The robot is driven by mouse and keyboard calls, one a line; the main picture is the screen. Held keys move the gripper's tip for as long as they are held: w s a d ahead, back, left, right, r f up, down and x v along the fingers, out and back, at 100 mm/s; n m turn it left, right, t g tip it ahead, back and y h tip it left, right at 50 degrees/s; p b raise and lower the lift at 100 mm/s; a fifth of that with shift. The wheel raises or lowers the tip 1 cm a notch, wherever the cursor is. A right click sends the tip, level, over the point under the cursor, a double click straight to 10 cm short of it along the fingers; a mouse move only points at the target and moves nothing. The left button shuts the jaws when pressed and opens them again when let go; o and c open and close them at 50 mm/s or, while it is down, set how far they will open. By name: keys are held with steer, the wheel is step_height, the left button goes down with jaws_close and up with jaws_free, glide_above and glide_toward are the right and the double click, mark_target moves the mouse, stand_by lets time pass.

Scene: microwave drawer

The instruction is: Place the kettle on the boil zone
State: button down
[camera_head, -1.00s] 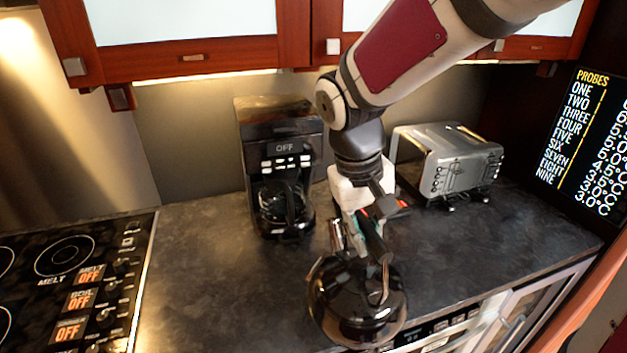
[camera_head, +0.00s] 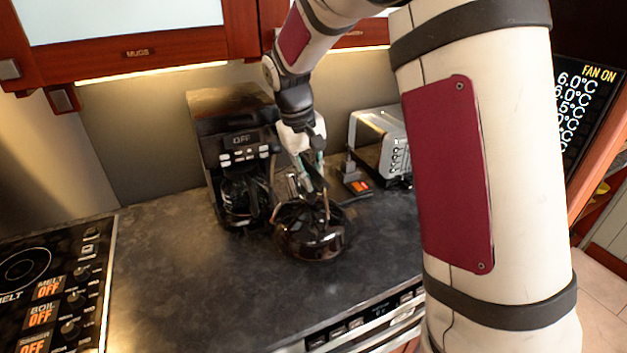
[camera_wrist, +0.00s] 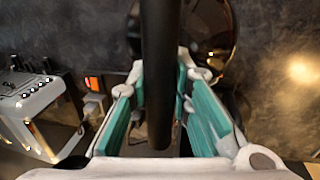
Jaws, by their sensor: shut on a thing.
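The kettle (camera_head: 316,243) is dark, glossy and round, just right of the coffee maker in the head view. I cannot tell whether its base touches the counter. My gripper (camera_head: 311,182) is above it, shut on its handle. In the wrist view, the black handle (camera_wrist: 160,60) runs between the teal fingers of my gripper (camera_wrist: 163,85), and part of the kettle body (camera_wrist: 212,30) shows behind. The cooktop (camera_head: 105,275) is at the lower left, with a BOIL label (camera_head: 42,313) reading OFF. The boil zone's ring is not visible; a ring (camera_head: 25,268) by the MELT label is.
The coffee maker (camera_head: 235,150) stands close to the kettle's left. A silver toaster (camera_head: 378,130) is behind to the right. Cabinets (camera_head: 150,55) hang above. The counter (camera_head: 180,275) between the cooktop and kettle is clear. My arm covers the right side.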

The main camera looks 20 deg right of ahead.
mark_target(314, 195)
steer(key=shift+w+f+p, duration=0.15)
steer(key=shift+f+p, duration=0.4)
steer(key=shift+f, duration=1.2)
steer(key=c, duration=1.5)
jaws_free()
steer(key=shift+f, duration=0.15)
steer(key=shift+o, duration=0.2)
